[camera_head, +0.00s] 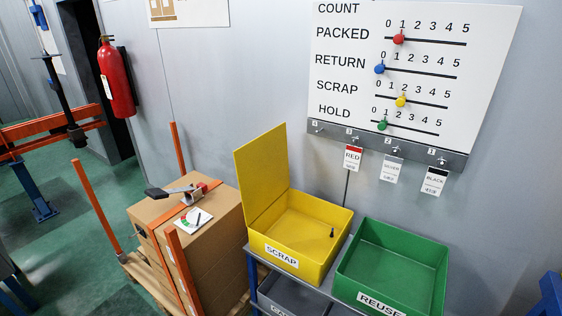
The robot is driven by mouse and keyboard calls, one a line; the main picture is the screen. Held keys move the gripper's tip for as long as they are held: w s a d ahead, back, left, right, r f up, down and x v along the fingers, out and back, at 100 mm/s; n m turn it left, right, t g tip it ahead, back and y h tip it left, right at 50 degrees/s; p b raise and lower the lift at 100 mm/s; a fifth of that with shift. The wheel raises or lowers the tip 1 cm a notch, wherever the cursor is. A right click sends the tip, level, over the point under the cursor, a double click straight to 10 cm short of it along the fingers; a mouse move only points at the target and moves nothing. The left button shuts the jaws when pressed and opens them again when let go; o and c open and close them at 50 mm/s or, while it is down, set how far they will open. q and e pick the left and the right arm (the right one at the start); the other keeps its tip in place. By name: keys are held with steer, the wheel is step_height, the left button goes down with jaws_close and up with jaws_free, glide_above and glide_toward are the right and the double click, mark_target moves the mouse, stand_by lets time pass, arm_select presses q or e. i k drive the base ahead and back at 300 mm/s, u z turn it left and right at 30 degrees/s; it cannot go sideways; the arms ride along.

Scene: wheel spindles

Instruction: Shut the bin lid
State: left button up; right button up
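The yellow bin labelled SCRAP (285,256) stands on a grey rack in the middle of the head view. Its yellow lid (262,180) is open and stands up, tilted, along the bin's left side. A small dark object (332,232) is inside the yellow bin near its right wall. Neither of my grippers is in view.
A green bin labelled REUSE (397,250) stands open and empty to the right. A grey bin (290,296) sits below. Cardboard boxes (205,245) between orange posts are close on the left. A count board (410,70) with hanging tags is on the wall behind.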

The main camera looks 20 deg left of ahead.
mark_target(262, 164)
steer(key=u, duration=2.45)
steer(key=i, duration=2.5)
steer(key=z, duration=5.65)
